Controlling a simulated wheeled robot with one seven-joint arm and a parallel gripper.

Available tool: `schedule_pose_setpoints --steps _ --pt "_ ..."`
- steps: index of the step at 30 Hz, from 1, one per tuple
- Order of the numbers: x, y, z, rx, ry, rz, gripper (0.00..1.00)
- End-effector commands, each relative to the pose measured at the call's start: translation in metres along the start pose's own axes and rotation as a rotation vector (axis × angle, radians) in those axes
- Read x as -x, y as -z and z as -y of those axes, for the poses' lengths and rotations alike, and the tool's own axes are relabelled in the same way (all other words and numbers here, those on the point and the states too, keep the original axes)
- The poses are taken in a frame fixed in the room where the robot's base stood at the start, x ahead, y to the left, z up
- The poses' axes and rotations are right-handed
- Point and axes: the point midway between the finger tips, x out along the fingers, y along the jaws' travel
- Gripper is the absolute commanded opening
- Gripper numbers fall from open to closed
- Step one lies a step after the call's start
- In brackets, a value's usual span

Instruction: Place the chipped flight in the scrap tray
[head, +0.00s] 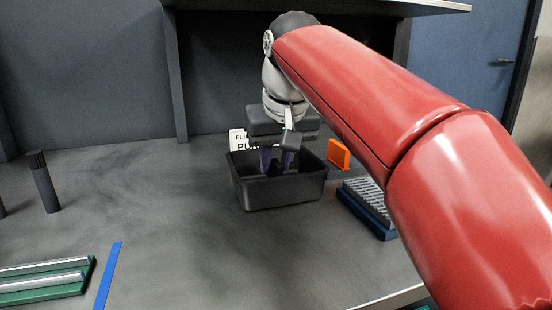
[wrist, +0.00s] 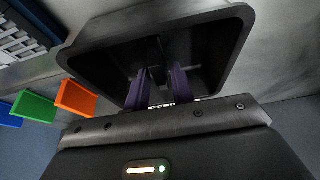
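The scrap tray seems to be the dark open bin on the bench; its rim shows in the head view (head: 300,192) and in the wrist view (wrist: 245,25). My gripper (head: 276,168) points down into it, with its purple fingers below the rim. The wrist view shows the two fingers (wrist: 160,72) a little apart. A dark shape (wrist: 160,52) shows between and beyond them against the dark inside; I cannot tell whether it is the chipped flight, or whether it is held or lying in the tray.
An orange plate (head: 339,154) stands right of the tray; green (wrist: 35,107) and blue (wrist: 8,115) plates show beyond it. A blue-based grey rack (head: 368,206) stands nearer right. A partly hidden sign (head: 237,139) is behind the tray. A dark cylinder (head: 43,182) stands left.

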Motion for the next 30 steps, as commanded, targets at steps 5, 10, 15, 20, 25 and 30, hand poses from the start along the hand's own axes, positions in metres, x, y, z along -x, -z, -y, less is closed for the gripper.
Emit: schedule_pose_setpoints --steps 5,10,15,20,25,30 --pt "0.000 0.000 0.000 0.000 0.000 0.000 0.32" --pt "0.002 0.001 0.000 0.000 0.000 0.000 0.32" --pt "0.020 0.003 0.000 0.000 0.000 -0.003 0.32" --pt "0.055 0.003 0.000 0.000 0.000 -0.004 0.32" --pt "0.091 0.003 0.000 0.000 0.000 -0.003 0.32" --pt "0.114 0.003 0.000 0.000 0.000 -0.001 0.32"
